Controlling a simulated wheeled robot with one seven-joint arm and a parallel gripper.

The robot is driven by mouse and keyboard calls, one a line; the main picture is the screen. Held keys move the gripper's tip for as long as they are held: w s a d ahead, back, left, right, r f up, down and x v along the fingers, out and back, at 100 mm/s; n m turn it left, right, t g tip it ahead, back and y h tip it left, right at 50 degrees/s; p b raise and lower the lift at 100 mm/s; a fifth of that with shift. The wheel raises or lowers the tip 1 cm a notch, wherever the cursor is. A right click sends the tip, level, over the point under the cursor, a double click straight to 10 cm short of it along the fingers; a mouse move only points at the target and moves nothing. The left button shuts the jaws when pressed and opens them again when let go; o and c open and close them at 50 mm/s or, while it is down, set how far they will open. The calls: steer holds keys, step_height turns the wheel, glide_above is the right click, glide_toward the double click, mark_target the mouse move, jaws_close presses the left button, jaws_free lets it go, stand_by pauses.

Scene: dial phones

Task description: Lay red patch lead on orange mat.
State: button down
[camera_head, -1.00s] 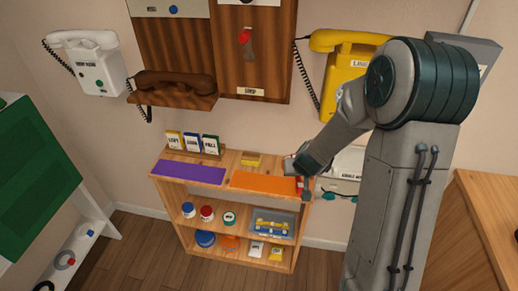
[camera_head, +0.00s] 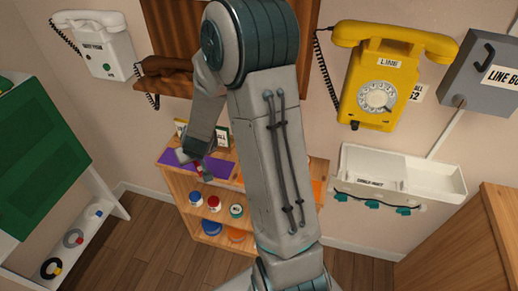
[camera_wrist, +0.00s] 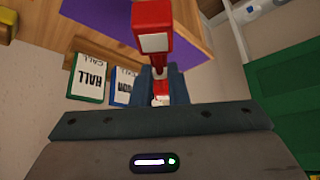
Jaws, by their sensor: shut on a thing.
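My gripper (camera_wrist: 158,92) is shut on the red patch lead (camera_wrist: 152,18), a red piece with a white face, which sticks out beyond the fingertips in the wrist view. In the head view my gripper (camera_head: 201,173) is at the front of the purple mat (camera_head: 224,168), on the left of the wooden shelf's top. I cannot tell how high the lead is above the shelf. The orange mat (camera_head: 317,190) is mostly hidden behind my arm; only a strip of its right end shows.
Upright cards (camera_wrist: 87,78) stand behind the purple mat. Jars (camera_head: 214,203) fill the shelf below. A yellow phone (camera_head: 378,80) and a white wall tray (camera_head: 400,180) are at the right. A green board (camera_head: 35,160) stands at the left.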

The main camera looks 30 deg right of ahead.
steer(key=shift+w+d+f, duration=0.1)
steer(key=shift+w, duration=0.05)
steer(key=s+d+r+n+g+y+b, duration=0.15)
steer(key=s+d+n+b, duration=0.25)
steer(key=s+d, duration=0.6)
steer(key=s+d+r+n+y+b, duration=0.2)
steer(key=s+d+n+y+b, duration=0.15)
steer(key=s+d, duration=0.65)
steer(key=shift+n+h, duration=0.3)
steer(key=shift+n, duration=0.15)
steer(key=shift+w+d+f+b, duration=0.4)
steer(key=shift+f+b, duration=0.35)
steer(key=shift+f, duration=0.9)
steer(key=shift+w+d+f+b, duration=0.4)
steer(key=shift+f+b, duration=0.3)
steer(key=shift+f, duration=0.95)
steer(key=shift+w+d+f+b, duration=0.4)
steer(key=shift+f+b, duration=0.35)
steer(key=shift+f, duration=0.9)
steer(key=shift+a, duration=0.1)
steer(key=shift+f+b, duration=0.9)
steer(key=shift+b, duration=0.4)
steer(key=c, duration=1.3)
jaws_free()
steer(key=shift+c, duration=0.2)
